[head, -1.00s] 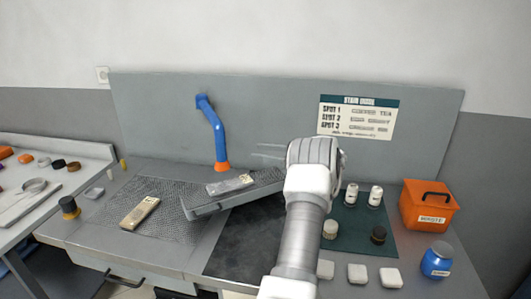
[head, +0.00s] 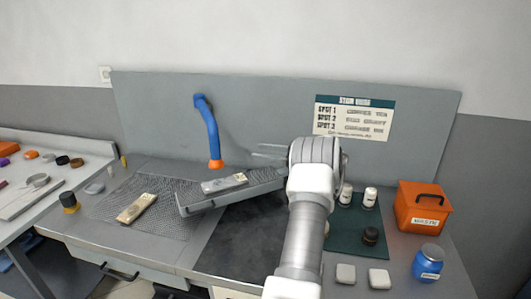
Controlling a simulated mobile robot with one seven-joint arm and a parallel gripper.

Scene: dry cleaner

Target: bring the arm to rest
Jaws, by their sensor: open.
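My arm rises from the bottom of the head view, its white and grey wrist above the workbench (head: 215,235). My gripper (head: 268,150) points left from the wrist, its thin grey fingers apart with nothing between them. It is in front of the grey back panel (head: 270,110), above the right end of a tilted grey tray (head: 200,203). A metal-grey block (head: 224,183) lies on that tray. The arm hides part of the dark green mat (head: 362,238) and some items on it.
A blue nozzle arm (head: 207,130) with an orange base stands left of my gripper. White bottles (head: 370,197), a dark cap (head: 370,236), white pads (head: 379,278), an orange waste box (head: 422,210) and a blue jar (head: 427,262) are right. A tan brush (head: 137,208) lies on mesh at left.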

